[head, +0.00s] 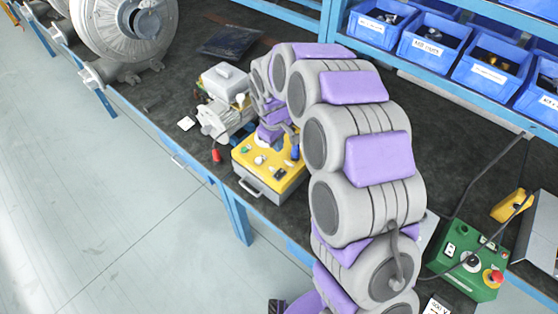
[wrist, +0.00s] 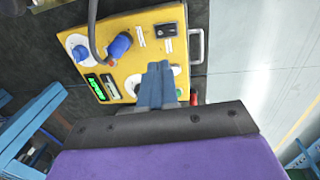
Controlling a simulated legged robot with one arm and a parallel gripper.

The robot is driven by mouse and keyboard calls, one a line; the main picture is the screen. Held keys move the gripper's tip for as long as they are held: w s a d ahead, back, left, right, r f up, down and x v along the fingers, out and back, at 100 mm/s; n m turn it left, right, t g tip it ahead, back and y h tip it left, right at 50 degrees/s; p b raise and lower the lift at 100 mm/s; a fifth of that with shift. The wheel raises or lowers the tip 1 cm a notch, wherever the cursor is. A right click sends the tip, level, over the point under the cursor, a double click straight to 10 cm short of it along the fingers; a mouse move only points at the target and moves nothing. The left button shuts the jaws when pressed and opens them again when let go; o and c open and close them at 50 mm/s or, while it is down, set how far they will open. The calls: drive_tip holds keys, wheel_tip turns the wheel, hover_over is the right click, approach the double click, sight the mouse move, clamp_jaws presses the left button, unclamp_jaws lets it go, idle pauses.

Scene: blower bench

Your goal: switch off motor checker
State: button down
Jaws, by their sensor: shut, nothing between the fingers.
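The motor checker, a box with a yellow top panel and a front handle (head: 264,172), stands at the bench's front edge in the head view. In the wrist view its panel (wrist: 134,62) shows a lit green display (wrist: 95,87), a black switch block (wrist: 166,31) and a blue plug (wrist: 119,46) with a grey cable. My gripper (wrist: 158,72) is shut and empty, its blue-grey fingers over the panel, in front of a white round part. Whether the fingertips touch the panel I cannot tell. The fingers hide part of the panel.
A small motor (head: 216,122) stands left of the box, with a red piece (head: 216,156) nearby. A large grey blower (head: 130,30) is at the back left. A green control box (head: 468,262) is at the right. Blue bins (head: 430,38) line the back. Dark bench top lies between.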

sight(281, 172)
drive_tip(key=f, duration=0.4)
drive_tip(key=f+b, duration=0.1)
drive_tip(key=f, duration=0.4)
drive_tip(key=w+d+f+b, duration=0.1)
drive_tip(key=f, duration=0.4)
drive_tip(key=shift+w, duration=0.1)
drive_tip(key=shift+s+a, duration=0.1)
drive_tip(key=shift+s, duration=0.15)
idle(0.3)
drive_tip(key=shift+s+a, duration=0.2)
drive_tip(key=shift+s, duration=0.1)
drive_tip(key=shift+a, duration=0.3)
drive_tip(key=shift+d+r, duration=0.1)
